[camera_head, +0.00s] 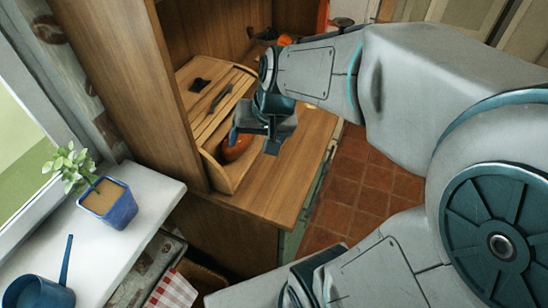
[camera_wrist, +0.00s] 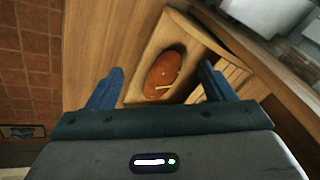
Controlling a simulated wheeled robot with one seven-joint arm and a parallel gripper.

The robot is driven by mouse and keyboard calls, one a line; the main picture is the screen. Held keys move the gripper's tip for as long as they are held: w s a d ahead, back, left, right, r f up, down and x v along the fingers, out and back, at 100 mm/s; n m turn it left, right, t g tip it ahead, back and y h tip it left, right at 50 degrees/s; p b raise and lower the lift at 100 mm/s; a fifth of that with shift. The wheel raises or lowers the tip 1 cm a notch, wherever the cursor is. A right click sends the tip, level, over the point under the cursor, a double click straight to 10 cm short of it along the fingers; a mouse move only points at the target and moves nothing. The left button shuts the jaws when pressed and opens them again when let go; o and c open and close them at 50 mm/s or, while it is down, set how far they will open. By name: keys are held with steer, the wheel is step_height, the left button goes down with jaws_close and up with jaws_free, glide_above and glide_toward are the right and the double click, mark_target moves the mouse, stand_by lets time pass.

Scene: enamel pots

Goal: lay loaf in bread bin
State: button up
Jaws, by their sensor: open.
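The brown oval loaf (camera_wrist: 164,72) lies inside the open front of the wooden bread bin (camera_wrist: 148,58), with a pale score mark on its top. In the head view the loaf (camera_head: 232,150) is partly hidden by my gripper (camera_head: 254,140). The bin's slatted top (camera_head: 205,112) shows behind it. My gripper is open, its two blue fingers apart on either side of the loaf in the wrist view (camera_wrist: 162,70). It is above the loaf, and I see no finger touching it.
The bin stands on a wooden counter (camera_head: 277,190) beside a tall wooden side panel (camera_head: 135,75). Dark items lie on the bin's top. A blue plant pot (camera_head: 121,211) and a blue saucepan (camera_head: 38,294) stand on the white sill. Tiled floor (camera_head: 365,185) is at the right.

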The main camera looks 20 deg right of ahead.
steer(key=s+d+n+h, duration=0.1)
steer(key=s+n+h, duration=0.1)
steer(key=s, duration=0.6)
steer(key=shift+s+r+n, duration=0.35)
steer(key=shift+n, duration=0.35)
steer(key=shift+d, duration=0.1)
